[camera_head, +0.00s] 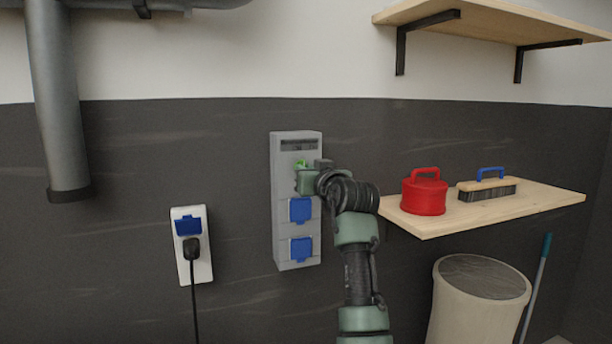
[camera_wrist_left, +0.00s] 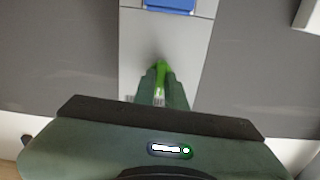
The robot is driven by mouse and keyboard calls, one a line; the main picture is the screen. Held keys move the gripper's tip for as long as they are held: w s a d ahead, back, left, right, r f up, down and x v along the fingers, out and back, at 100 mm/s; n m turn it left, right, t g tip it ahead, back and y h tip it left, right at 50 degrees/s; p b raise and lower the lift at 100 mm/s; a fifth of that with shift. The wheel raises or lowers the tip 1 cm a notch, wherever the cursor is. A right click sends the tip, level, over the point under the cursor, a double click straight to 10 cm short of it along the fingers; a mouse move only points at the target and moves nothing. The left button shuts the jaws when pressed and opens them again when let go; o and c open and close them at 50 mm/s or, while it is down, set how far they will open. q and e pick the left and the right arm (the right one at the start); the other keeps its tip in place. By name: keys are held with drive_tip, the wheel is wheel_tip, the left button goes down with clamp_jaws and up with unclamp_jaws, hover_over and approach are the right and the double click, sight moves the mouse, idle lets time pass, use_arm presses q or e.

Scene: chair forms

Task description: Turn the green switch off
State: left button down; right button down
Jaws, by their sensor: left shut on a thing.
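The green switch (camera_head: 301,163) sits on the upper part of a grey wall-mounted panel box (camera_head: 283,210), below a dark strip. My left gripper (camera_head: 304,180) is at the panel, right at the switch, and hides part of it. In the left wrist view the green switch (camera_wrist_left: 161,72) shows between the two fingers of my left gripper (camera_wrist_left: 163,92), which are shut on it. The switch's exact angle is hard to tell. My right gripper is not in view.
The panel has two blue socket covers (camera_head: 300,210) below the switch. A white socket (camera_head: 183,268) with a black plug is left of it. A wooden shelf (camera_head: 430,226) at right holds a red weight-like object (camera_head: 424,197) and a brush (camera_head: 487,189). A bin (camera_head: 450,300) stands below.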

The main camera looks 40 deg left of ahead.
use_arm(q)
drive_tip(key=shift+n, duration=0.3)
idle(0.4)
drive_tip(key=c, duration=1.5)
unclamp_jaws()
drive_tip(key=shift+o, duration=0.2)
drive_tip(key=b+v, duration=0.1)
drive_tip(key=v, duration=0.6)
drive_tip(key=shift+s+d, duration=0.15)
drive_tip(key=shift+d, duration=0.25)
